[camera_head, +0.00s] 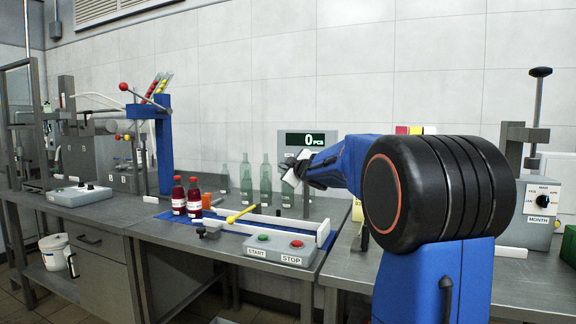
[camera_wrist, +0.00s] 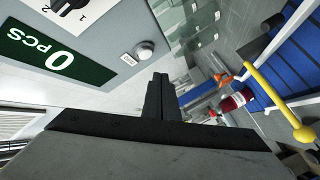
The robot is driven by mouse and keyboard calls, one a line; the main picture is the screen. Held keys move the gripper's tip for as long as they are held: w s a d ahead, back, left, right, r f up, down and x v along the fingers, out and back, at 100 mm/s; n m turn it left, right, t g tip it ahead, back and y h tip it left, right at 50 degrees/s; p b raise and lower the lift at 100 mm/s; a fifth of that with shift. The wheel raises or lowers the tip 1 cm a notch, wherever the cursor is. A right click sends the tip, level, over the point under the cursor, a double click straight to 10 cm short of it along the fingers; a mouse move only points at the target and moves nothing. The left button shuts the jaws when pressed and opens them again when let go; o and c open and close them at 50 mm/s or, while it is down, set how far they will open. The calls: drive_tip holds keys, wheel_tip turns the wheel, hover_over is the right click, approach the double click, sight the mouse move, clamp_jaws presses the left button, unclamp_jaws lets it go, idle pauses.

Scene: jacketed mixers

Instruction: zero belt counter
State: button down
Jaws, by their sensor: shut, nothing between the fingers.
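The belt counter (camera_head: 284,140) is a grey box at the back of the bench by the wall. Its dark display (camera_head: 312,139) reads 0 PCS. In the wrist view the display (camera_wrist: 60,58) also reads 0 PCS, upside down. A round pale button (camera_wrist: 145,48) with a small label sits beside it, and a dark knob (camera_wrist: 72,5) shows at the top edge. My gripper (camera_head: 290,168) is in front of and below the counter in the head view. In the wrist view my gripper (camera_wrist: 160,80) is shut and empty, fingertips apart from the button in the picture.
A blue belt (camera_head: 236,228) with white rails and a yellow-handled lever (camera_head: 242,213) runs across the bench. Two red bottles (camera_head: 186,197) stand at its left. Clear bottles (camera_head: 265,178) stand behind it. A START/STOP box (camera_head: 278,249) is in front.

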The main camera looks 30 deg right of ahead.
drive_tip(key=shift+s+a, duration=0.9)
drive_tip(key=shift+a, duration=0.15)
